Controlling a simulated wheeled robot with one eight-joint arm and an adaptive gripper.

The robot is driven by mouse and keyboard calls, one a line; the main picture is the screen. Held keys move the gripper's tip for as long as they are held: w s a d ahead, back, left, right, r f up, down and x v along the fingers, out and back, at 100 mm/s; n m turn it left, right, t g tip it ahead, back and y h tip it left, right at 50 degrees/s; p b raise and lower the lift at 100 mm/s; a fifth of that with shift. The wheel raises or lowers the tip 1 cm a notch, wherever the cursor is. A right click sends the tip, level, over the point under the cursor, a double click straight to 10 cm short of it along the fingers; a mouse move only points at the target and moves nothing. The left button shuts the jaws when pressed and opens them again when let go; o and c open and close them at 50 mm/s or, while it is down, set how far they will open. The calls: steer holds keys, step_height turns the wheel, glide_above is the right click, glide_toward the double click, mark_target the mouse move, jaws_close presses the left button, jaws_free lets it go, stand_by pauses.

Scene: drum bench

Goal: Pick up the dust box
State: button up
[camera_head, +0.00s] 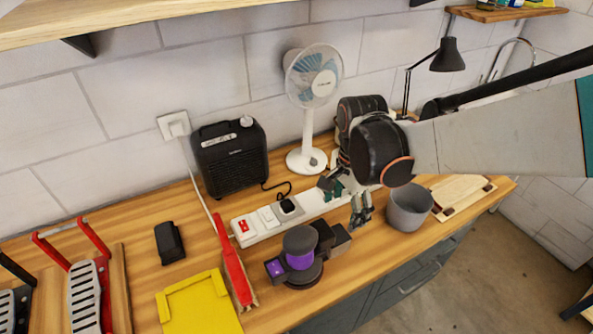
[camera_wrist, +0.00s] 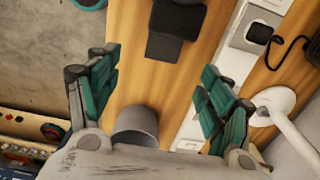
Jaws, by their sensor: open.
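No label shows which thing is the dust box. A dark grey boxy piece (camera_head: 341,238) sits on the bench beside a dark round unit with a purple band (camera_head: 300,260), and may be it. In the wrist view a dark boxy piece (camera_wrist: 163,47) lies beyond the fingertips, near the picture's top middle. My gripper (camera_head: 348,198) is open and empty above the bench, between the power strip and the grey cup, up and right of the dark piece. Its two green-padded fingers (camera_wrist: 158,70) stand wide apart in the wrist view.
A grey cup (camera_head: 409,208) stands close to my gripper, right of it. A white power strip (camera_head: 262,224), a fan (camera_head: 307,160) and a black heater (camera_head: 230,160) stand behind. A red brush (camera_head: 234,270) and yellow tray (camera_head: 200,305) lie left. The bench's front edge is near.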

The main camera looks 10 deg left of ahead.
mark_target(337, 226)
steer(key=f, duration=0.2)
steer(key=f+b, duration=0.1)
steer(key=f, duration=0.2)
steer(key=a+f+b, duration=0.1)
steer(key=f, duration=0.2)
steer(key=shift+w+d+f+b, duration=0.15)
steer(key=shift+f+b, duration=0.4)
steer(key=shift+f, duration=1)
steer(key=shift+w+d+f+b, duration=0.15)
steer(key=shift+f+b, duration=0.35)
steer(key=shift+f, duration=1.05)
steer(key=shift+a, duration=0.1)
steer(key=shift+c, duration=0.5)
steer(key=c, duration=0.9)
